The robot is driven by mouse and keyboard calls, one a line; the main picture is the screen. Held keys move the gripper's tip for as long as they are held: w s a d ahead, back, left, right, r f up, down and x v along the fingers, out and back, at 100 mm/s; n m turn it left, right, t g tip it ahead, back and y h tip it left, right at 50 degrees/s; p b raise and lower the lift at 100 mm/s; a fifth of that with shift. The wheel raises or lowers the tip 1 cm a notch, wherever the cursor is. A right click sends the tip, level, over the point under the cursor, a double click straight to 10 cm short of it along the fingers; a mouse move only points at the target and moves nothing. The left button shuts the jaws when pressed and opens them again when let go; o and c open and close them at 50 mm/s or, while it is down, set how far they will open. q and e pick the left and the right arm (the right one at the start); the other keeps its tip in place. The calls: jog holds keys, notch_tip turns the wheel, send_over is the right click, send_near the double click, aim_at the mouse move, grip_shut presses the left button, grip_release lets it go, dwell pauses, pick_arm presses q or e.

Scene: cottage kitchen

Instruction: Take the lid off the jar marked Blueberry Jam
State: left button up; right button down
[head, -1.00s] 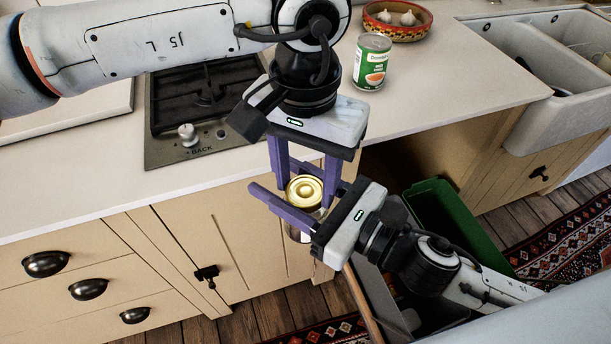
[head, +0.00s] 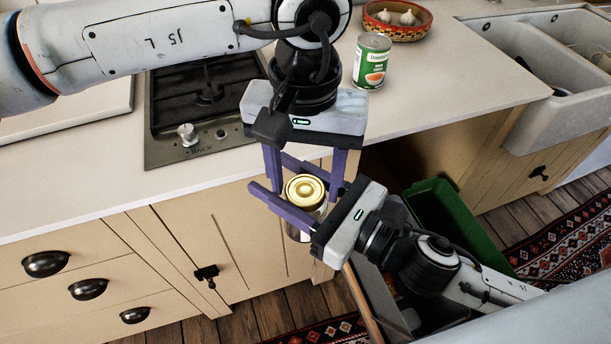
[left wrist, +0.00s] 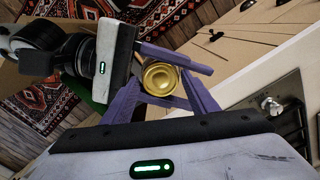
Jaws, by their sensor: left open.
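The jar (head: 300,232) is clear glass with a gold lid (head: 305,188) on top. It is held upright in the air in front of the counter; no label is readable. My right gripper (head: 272,174) comes from the lower right, its purple fingers shut on the jar from two sides below the lid. My left gripper (head: 305,180) points down from above, open, its purple fingers on either side of the lid; contact cannot be made out. The left wrist view shows the gold lid (left wrist: 166,79) between the fingers, with the right gripper crossing beyond.
A green-labelled can (head: 372,62) and a patterned bowl of garlic (head: 397,20) stand on the counter (head: 450,80). A gas hob (head: 205,100) is at left, a sink (head: 560,90) at right. An open drawer and a green bin (head: 450,215) lie below right.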

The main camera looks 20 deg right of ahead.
pick_arm(q)
notch_tip(320, 180, up, 4)
jog(key=shift+r, duration=0.15)
jog(key=shift+c, duration=0.5)
jog(key=shift+r, duration=0.2)
jog(key=shift+c, duration=0.9)
notch_tip(320, 180, up, 2)
jog(key=m, duration=0.2)
jog(key=shift+w+m, duration=0.1)
jog(key=shift+m, duration=0.2)
jog(key=shift+r+m, duration=0.1)
jog(key=shift+m, duration=0.2)
notch_tip(320, 180, down, 8)
jog(key=shift+r, duration=0.15)
jog(key=c, duration=0.9)
jog(key=o, duration=1.2)
jog(key=shift+c, duration=0.2)
